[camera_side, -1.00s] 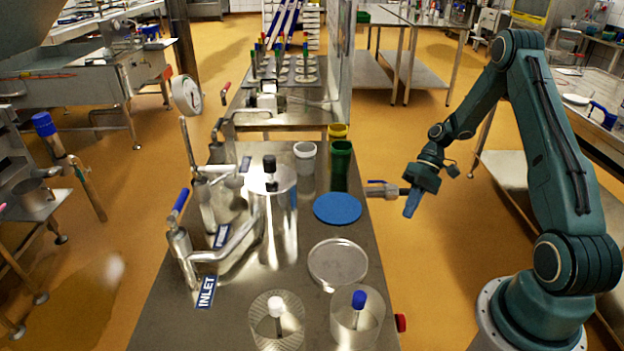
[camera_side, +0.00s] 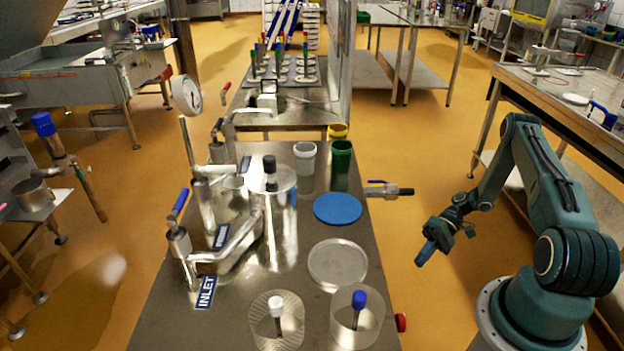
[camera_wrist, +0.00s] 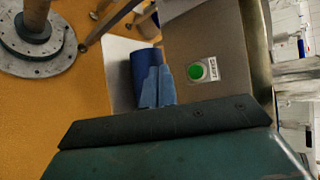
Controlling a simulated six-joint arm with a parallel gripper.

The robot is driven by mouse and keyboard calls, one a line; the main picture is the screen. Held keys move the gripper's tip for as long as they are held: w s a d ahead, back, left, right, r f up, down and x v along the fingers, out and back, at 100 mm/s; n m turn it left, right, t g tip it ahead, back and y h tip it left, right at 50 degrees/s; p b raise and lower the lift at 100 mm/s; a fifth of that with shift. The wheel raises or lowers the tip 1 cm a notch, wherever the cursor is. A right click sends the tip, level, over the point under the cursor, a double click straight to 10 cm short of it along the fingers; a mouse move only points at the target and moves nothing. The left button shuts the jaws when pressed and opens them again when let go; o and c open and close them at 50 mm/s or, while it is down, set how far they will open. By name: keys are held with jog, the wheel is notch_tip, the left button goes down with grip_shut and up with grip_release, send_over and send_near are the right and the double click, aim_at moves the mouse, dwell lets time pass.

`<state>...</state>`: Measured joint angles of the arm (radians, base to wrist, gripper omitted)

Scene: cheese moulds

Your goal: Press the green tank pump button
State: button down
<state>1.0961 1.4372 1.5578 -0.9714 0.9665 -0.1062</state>
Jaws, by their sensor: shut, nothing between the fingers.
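The green button (camera_wrist: 196,71) shows in the wrist view as a round green cap in a pale ring, beside a small white label on a grey-brown panel. I cannot make it out in the side view. My gripper (camera_side: 425,254) is off the right side of the steel table in the side view, lower than the tabletop and tilted down to the left. Its blue fingers (camera_wrist: 158,76) are shut and empty in the wrist view. They appear left of the green button; the distance between them is hard to judge.
A red knob (camera_side: 401,322) sticks out from the table's right side near the front. A valve with a blue handle (camera_side: 388,189) juts out farther back. A blue disc (camera_side: 338,208) and clear moulds (camera_side: 357,318) stand on the tabletop. Open floor lies around my gripper.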

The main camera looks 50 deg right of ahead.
jog(key=shift+s+a+f, duration=0.1)
jog(key=shift+s+f, duration=0.1)
jog(key=shift+f, duration=0.15)
dwell(0.3)
jog(key=w+a, duration=0.6)
dwell(0.7)
jog(key=shift+w+a, duration=0.75)
dwell(3.1)
jog(key=shift+s+d, duration=0.1)
dwell(0.3)
jog(key=shift+s+d, duration=0.55)
jog(key=shift+s, duration=0.05)
jog(key=shift+d, duration=0.1)
jog(key=shift+s+d, duration=1.7)
jog(key=shift+s, duration=0.05)
